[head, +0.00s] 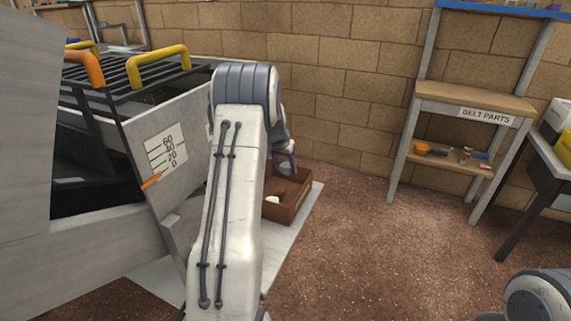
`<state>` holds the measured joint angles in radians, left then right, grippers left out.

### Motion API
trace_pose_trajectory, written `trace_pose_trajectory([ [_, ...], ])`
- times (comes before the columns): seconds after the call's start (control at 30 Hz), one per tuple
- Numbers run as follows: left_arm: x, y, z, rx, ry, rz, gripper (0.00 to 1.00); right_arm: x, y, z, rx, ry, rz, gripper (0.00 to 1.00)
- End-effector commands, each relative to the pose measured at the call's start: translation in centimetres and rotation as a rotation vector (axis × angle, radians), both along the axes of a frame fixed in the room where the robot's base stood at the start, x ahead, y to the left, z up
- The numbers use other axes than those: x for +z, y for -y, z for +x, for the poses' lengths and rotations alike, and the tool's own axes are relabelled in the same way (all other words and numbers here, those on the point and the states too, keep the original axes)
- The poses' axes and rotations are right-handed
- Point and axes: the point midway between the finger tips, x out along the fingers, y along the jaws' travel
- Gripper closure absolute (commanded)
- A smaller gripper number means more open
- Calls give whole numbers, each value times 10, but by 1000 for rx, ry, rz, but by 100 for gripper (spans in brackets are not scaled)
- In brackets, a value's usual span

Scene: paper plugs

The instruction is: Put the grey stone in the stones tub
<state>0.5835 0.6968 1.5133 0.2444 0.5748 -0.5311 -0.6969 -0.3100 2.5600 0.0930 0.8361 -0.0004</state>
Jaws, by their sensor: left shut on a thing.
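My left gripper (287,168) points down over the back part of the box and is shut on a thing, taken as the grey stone. The stone itself is hidden or too small to make out. My right arm shows only at the lower right corner; its gripper is out of view.
A grey machine with a level scale (166,149) and yellow-handled grate (158,66) stands close on the left. A shelf marked BELT PARTS (475,103) stands at the right against the brick wall (340,90). The brown floor (390,250) between is clear.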

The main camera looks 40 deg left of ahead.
Motion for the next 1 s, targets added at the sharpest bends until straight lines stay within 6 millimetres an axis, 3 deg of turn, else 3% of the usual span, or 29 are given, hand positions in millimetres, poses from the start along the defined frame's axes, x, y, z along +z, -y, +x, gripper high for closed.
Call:
trace_pose_trajectory([
  [0.5, -52, 0, 0, 0, 0, 0, 100, -35, 0, 0, 0, 0, 0, 43],
  [0.9, -56, 0, 0, 0, 1, 0, 100, -37, 0, 0, 0, 0, 0, 43],
  [0.93, -56, 0, 0, 0, 1, 0, 37, -37, 0, 0, 0, 0, 0, 43],
  [1.0, -56, 0, 0, 0, 1, 0, 10, -37, 0, 0, 0, 0, 0, 43],
])
